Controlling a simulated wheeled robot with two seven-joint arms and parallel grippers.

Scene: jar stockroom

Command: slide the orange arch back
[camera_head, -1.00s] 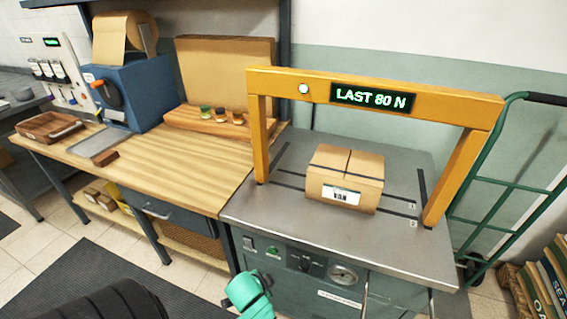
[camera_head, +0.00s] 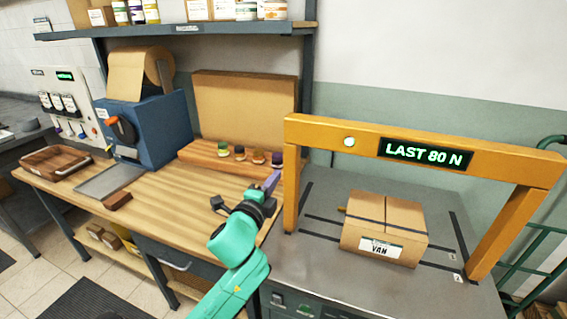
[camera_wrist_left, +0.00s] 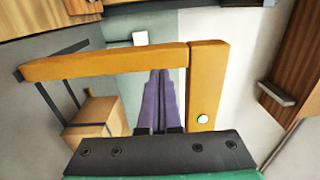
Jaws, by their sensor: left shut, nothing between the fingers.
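The orange arch (camera_head: 420,150) stands over the grey metal strapping table (camera_head: 330,255), with a lit "LAST 80 N" display and a round light on its beam. It also shows in the left wrist view (camera_wrist_left: 110,62). A brown carton (camera_head: 375,218) labelled "VAN", with a dark band over its top, sits under it. My left gripper (camera_head: 273,181) is just left of the arch's left post; whether it touches is unclear. Its purple fingers (camera_wrist_left: 158,100) are shut with nothing between them. My right gripper is out of view.
A wooden bench (camera_head: 150,210) adjoins on the left, with a blue paper dispenser (camera_head: 155,128) and a wooden rack (camera_head: 215,160) of small jars. A shelf (camera_head: 190,30) of goods runs above. A green hand truck (camera_head: 535,240) stands at right.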

